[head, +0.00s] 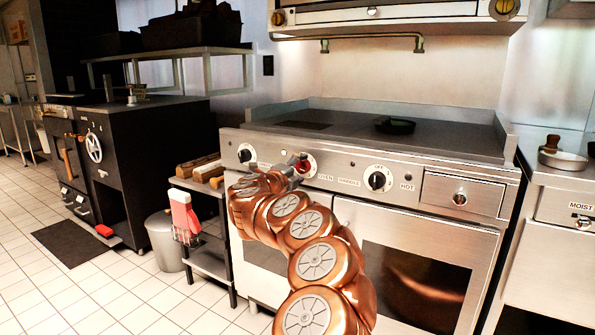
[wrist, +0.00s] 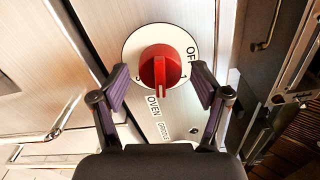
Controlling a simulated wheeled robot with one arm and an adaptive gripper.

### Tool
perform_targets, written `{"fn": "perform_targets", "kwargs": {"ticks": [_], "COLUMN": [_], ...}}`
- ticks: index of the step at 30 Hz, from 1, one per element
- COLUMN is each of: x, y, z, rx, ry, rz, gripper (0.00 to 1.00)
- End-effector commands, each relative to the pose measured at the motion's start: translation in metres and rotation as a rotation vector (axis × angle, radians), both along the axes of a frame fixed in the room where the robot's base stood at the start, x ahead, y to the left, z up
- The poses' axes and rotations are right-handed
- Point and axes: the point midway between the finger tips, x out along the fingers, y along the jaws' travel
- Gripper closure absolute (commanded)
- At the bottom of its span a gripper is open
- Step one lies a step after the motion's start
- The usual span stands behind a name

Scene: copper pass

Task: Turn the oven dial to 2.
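The oven dial is a red knob on a round white plate, on the stove's front panel. It shows in the wrist view (wrist: 159,66) and, partly hidden by my arm, in the head view (head: 306,166). "OFF" and "1" are readable on the plate's right side in the wrist view; a mark at lower left is partly hidden. The knob's ridge points down the picture, towards the "OVEN" label (wrist: 153,106); the number it indicates is unclear. My gripper (wrist: 160,88) is open, with one finger on each side of the knob, apart from it.
Two black-knobbed dials, left (head: 246,155) and right (head: 377,180), share the panel. A pan (head: 395,126) sits on the stove top (head: 455,143). A low shelf cart (head: 210,260) and a bin (head: 163,241) stand left of the stove. Tiled floor (head: 105,290) is open at front left.

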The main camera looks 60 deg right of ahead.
Motion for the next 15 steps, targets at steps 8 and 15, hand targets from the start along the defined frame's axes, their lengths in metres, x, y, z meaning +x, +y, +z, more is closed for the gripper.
{"fn": "perform_targets", "kwargs": {"ticks": [8, 15], "x": [-0.001, -0.002], "y": [0.03, 0.063], "z": [0.0, 0.001], "rx": [0.001, 0.0], "ry": [0.0, -0.002], "rz": [0.003, 0.007], "gripper": [0.27, 0.27]}}
